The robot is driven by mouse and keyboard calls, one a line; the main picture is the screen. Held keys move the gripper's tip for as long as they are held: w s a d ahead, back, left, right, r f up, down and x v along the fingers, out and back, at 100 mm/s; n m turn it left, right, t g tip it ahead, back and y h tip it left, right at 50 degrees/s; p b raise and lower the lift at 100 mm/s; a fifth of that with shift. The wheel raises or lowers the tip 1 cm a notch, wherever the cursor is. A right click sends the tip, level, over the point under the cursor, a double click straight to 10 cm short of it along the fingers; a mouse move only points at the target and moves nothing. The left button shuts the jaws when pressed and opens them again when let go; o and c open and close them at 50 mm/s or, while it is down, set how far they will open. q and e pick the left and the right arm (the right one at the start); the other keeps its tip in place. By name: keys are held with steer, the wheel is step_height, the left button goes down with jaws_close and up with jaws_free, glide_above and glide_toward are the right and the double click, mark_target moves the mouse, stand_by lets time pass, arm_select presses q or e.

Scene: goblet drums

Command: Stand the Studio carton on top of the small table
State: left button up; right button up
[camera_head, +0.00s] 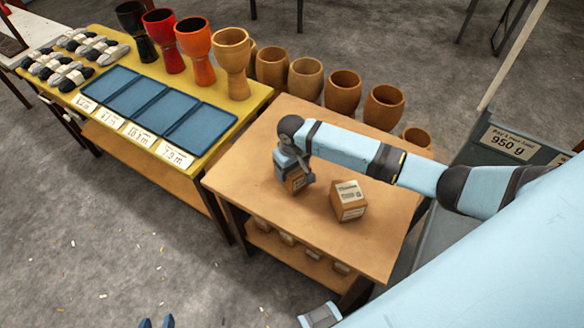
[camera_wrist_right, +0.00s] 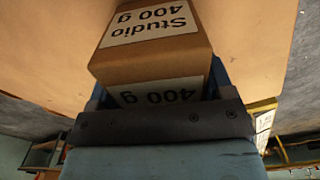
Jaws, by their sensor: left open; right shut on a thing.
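The Studio carton (camera_wrist_right: 150,62) is a brown box with white "Studio 400 g" labels, between my right gripper's fingers in the wrist view. In the head view this carton (camera_head: 296,184) is partly hidden under my right gripper (camera_head: 293,168), which is shut on it. It is over the small wooden table (camera_head: 250,165), toward its middle; whether its base touches the top I cannot tell. A second brown carton (camera_head: 348,201) with a white label stands on the table just to the right. My left gripper (camera_head: 156,323) shows only its open blue fingertips at the bottom edge, away from the table.
Several brown drum shells (camera_head: 305,79) stand behind the table. A yellow-topped table (camera_head: 245,111) at left holds blue trays (camera_head: 200,129), goblet drums (camera_head: 232,62) and yarn-like bundles (camera_head: 70,75). Small cartons (camera_head: 287,239) sit on the lower shelf. A grey bin (camera_head: 500,155) stands right.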

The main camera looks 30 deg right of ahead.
steer(key=shift+f, duration=0.15)
steer(key=o, duration=1.2)
steer(key=shift+f, duration=0.1)
step_height(320, 180, up, 12)
steer(key=shift+r, duration=0.2)
